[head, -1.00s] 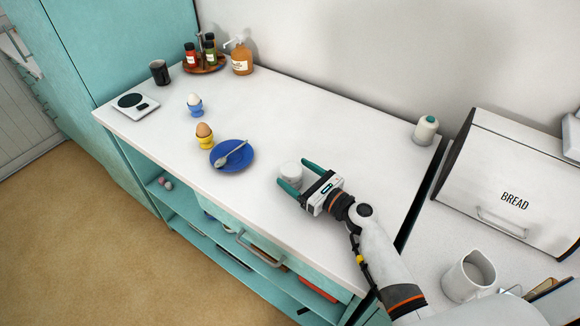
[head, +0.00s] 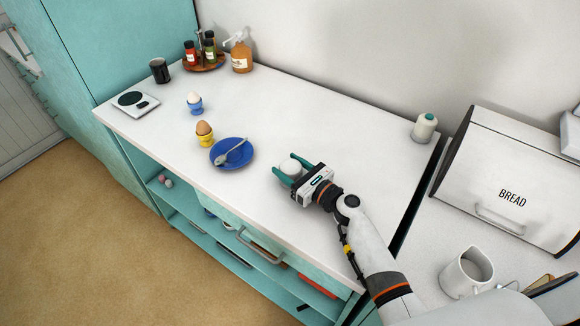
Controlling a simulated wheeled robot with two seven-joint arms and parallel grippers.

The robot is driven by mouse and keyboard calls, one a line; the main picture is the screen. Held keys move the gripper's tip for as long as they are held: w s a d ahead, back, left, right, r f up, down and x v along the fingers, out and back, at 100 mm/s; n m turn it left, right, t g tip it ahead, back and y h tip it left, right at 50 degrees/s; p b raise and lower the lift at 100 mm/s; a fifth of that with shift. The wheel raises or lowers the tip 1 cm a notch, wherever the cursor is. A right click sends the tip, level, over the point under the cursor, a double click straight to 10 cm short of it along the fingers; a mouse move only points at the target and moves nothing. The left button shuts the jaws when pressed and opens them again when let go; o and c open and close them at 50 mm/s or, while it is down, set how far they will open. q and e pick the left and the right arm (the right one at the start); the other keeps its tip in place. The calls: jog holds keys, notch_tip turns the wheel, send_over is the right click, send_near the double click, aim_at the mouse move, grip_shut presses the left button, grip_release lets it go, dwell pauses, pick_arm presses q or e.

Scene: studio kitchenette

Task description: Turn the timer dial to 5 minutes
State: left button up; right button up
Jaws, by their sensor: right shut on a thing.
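A small white rounded thing (head: 290,165), which looks like the timer, stands on the white counter to the right of the blue plate. My right gripper (head: 287,167) reaches it from the lower right and is shut on it, one teal finger on each side. The dial marks and pointer are too small to read, and the fingers hide part of its sides. My left gripper is not in view.
Left of the timer are a blue plate (head: 217,158) with a spoon, an egg in a yellow cup (head: 205,140) and an egg in a blue cup (head: 196,109). A white jar (head: 424,129) and bread bin (head: 500,185) stand right.

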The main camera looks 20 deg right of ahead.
jog(key=o, duration=1)
jog(key=b+v, duration=0.2)
jog(key=v, duration=0.9)
jog(key=shift+s+a+f, duration=0.1)
jog(key=shift+s+d, duration=0.25)
jog(key=shift+s, duration=0.15)
